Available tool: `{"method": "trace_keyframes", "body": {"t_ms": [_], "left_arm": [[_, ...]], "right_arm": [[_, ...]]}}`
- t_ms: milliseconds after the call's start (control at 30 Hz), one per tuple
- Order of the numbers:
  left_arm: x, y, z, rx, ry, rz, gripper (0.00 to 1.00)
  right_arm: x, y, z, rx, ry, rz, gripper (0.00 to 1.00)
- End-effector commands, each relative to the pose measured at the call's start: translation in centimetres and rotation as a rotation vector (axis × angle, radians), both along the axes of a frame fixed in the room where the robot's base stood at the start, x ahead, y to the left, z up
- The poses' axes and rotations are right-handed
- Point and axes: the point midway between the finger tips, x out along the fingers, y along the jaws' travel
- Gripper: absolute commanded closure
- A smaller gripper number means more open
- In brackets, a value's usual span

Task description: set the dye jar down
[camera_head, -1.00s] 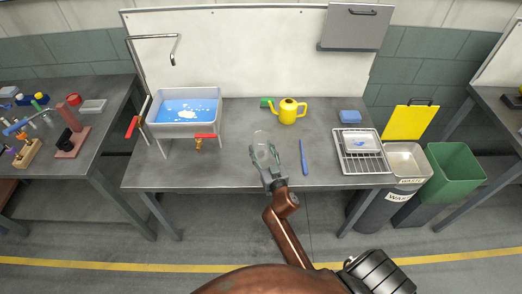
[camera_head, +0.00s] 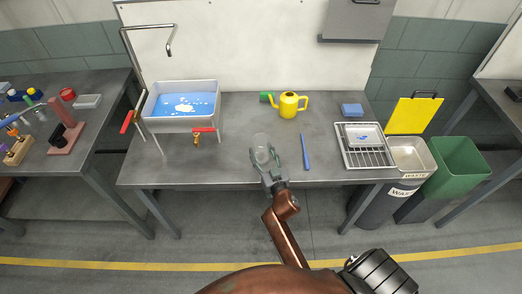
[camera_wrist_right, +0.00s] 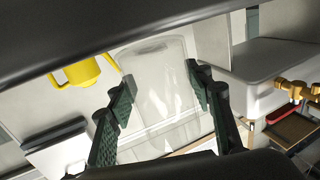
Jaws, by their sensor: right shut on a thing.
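The dye jar (camera_head: 261,150) is clear glass and looks empty. My right gripper (camera_head: 270,160) is shut on it, over the front middle of the table (camera_head: 235,160). In the right wrist view the jar (camera_wrist_right: 160,92) stands between the two dark finger pads of the right gripper (camera_wrist_right: 163,88). Its rounded end points away from the wrist. I cannot tell whether the jar touches the table. My left gripper is not in view.
A sink of blue water (camera_head: 185,124) with a red-handled tap (camera_head: 198,132) is left. A yellow watering can (camera_head: 289,105) stands behind the jar. A blue stick (camera_head: 306,152) lies close right. A drying rack (camera_head: 358,158) is further right. The table between sink and jar is clear.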

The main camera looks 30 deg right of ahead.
Motion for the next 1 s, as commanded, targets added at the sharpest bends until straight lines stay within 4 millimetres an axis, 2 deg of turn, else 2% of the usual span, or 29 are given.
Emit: {"method": "trace_keyframes", "body": {"t_ms": [267,700,1000], "left_arm": [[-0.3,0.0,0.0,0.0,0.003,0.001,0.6],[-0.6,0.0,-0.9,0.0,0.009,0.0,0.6],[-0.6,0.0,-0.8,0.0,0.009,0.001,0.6]], "right_arm": [[0.0,0.0,0.1,0.0,-0.001,0.0,0.86],[0.0,0.0,-1.5,0.0,0.0,-0.001,0.86],[0.0,0.0,-1.4,0.0,-0.001,0.0,0.86]]}}
